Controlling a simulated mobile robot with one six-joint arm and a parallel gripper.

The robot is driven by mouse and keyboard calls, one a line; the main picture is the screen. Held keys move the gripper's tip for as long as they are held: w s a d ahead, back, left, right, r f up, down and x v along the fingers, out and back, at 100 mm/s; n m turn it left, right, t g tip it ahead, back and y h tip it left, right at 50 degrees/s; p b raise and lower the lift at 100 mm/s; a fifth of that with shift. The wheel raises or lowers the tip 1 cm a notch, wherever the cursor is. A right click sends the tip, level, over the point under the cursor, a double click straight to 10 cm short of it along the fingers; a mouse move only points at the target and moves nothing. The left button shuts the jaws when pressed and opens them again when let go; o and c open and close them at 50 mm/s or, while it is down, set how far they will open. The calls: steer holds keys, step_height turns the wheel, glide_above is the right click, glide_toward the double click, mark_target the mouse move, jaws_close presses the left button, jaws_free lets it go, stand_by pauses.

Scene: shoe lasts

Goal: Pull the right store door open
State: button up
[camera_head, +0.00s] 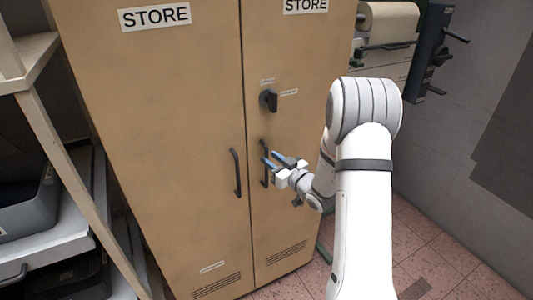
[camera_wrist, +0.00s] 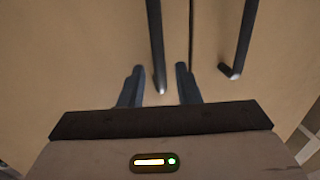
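The tan cabinet has a left store door (camera_head: 180,130) and a right store door (camera_head: 300,60), both shut against a thin seam. The right door's dark bar handle (camera_head: 265,180) stands upright just right of the seam. My gripper (camera_head: 269,157) is open at this handle, its blue fingers pointing toward the door. In the wrist view, the right door's handle (camera_wrist: 156,45) runs down between the fingertips of my gripper (camera_wrist: 160,75), with gaps visible on both sides. The left door's handle (camera_head: 235,172) also shows at right in the wrist view (camera_wrist: 243,40).
A black knob (camera_head: 268,100) sits above the handles on the right door. A shelf rack (camera_head: 60,160) stands close at left. A paper roll and dark wall fixture (camera_head: 428,50) are at upper right. Tiled floor (camera_head: 435,255) is clear at lower right.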

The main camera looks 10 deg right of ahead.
mark_target(267, 155)
steer(key=shift+p+x, duration=0.3)
steer(key=shift+x, duration=1.25)
steer(key=shift+c, duration=0.3)
jaws_close()
